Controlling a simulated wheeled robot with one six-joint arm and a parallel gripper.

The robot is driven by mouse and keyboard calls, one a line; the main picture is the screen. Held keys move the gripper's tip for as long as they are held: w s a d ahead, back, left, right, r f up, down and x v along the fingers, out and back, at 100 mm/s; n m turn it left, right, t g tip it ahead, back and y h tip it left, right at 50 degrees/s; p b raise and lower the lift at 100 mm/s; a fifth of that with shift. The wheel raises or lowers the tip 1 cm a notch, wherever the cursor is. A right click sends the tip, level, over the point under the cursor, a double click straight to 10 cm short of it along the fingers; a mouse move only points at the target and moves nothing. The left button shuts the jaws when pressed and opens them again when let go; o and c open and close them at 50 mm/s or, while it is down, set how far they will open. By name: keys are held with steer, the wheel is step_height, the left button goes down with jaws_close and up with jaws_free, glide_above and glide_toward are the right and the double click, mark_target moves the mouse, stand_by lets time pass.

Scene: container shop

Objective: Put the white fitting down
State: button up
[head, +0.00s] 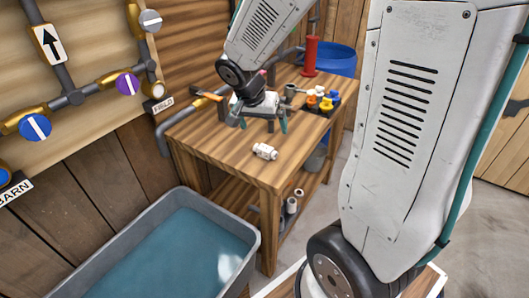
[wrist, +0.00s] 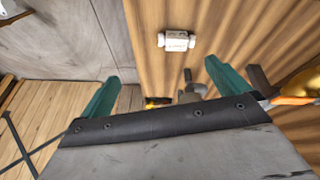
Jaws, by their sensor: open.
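The white fitting (head: 265,151) lies on its side on the wooden workbench (head: 210,145), near the front edge. It also shows in the wrist view (wrist: 177,40), on the wood beyond my fingertips and apart from them. My gripper (head: 263,124) is open, with its two teal fingers spread and nothing between them. It hangs low over the bench, behind the fitting in the head view. In the wrist view, my gripper (wrist: 162,78) has the fitting ahead of the gap between the fingers.
Yellow and orange fittings (head: 322,100) and a red cylinder (head: 310,57) stand toward the back of the bench. A grey trough of water (head: 250,262) is in front at left. Piping with coloured valves (head: 127,84) hangs on the wall board.

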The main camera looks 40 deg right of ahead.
mark_target(265, 147)
steer(key=w+d+f+m, duration=0.1)
steer(key=w+d+f, duration=0.1)
steer(key=f, duration=0.3)
steer(key=w+d+f+m, duration=0.1)
steer(key=w+d+f, duration=0.1)
steer(key=f, duration=0.3)
steer(key=w+d+f+m, duration=0.1)
steer(key=w+f, duration=0.1)
steer(key=f, duration=0.3)
steer(key=shift+d+f, duration=0.25)
steer(key=shift+d, duration=0.15)
steer(key=c, duration=1.1)
step_height(265, 147, up, 10)
steer(key=shift+r, duration=0.1)
